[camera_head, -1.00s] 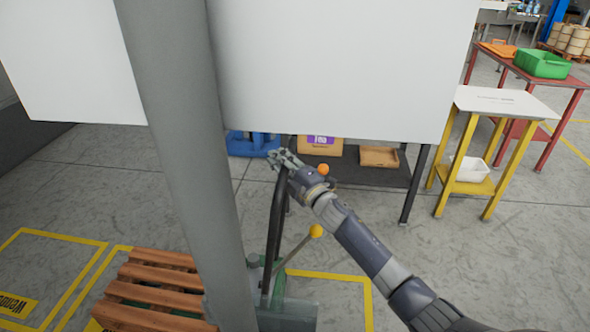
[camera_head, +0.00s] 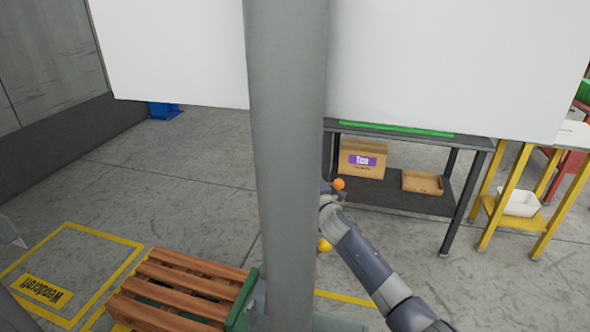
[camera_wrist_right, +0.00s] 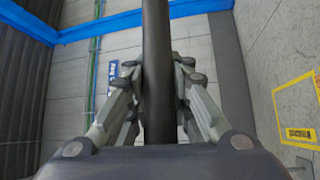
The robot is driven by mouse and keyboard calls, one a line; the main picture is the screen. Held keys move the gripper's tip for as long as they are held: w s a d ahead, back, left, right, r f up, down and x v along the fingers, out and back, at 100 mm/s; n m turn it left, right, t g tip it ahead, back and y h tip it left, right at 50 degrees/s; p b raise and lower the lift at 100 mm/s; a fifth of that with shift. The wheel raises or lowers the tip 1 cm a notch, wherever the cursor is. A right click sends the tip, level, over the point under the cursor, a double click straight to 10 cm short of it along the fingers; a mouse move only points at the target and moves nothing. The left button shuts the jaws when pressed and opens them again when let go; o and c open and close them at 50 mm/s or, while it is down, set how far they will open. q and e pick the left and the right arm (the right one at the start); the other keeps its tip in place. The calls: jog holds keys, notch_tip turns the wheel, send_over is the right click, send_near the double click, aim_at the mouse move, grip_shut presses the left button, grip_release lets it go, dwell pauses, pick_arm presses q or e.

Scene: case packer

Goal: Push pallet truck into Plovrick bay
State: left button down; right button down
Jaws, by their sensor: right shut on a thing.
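The pallet truck shows its green body (camera_head: 243,302) at the lower middle of the head view, carrying a slatted wooden pallet (camera_head: 170,285). Two orange-yellow knobs (camera_head: 339,183) show beside its handle. A grey post hides most of the truck's handle and part of my right gripper in the head view. In the right wrist view my right gripper (camera_wrist_right: 157,78) is shut on the black bar of the handle (camera_wrist_right: 156,30). I cannot make out a Plovrick label.
The grey post (camera_head: 287,150) and white panel (camera_head: 440,70) block much of the view. A yellow-outlined bay labelled Wendcraft (camera_head: 42,290) lies left of the pallet. A dark table (camera_head: 405,195) with boxes and a yellow stand (camera_head: 495,225) stand at right. Floor behind the pallet is clear.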

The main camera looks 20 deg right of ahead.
jog(key=c, duration=1.4)
grip_release()
jog(key=shift+a+f, duration=0.1)
jog(key=shift+f, duration=0.45)
jog(key=v, duration=0.8)
jog(key=d+v, duration=0.1)
jog(key=v, duration=0.3)
jog(key=shift+s+r, duration=0.2)
jog(key=shift+s, duration=0.05)
jog(key=shift+f, duration=0.1)
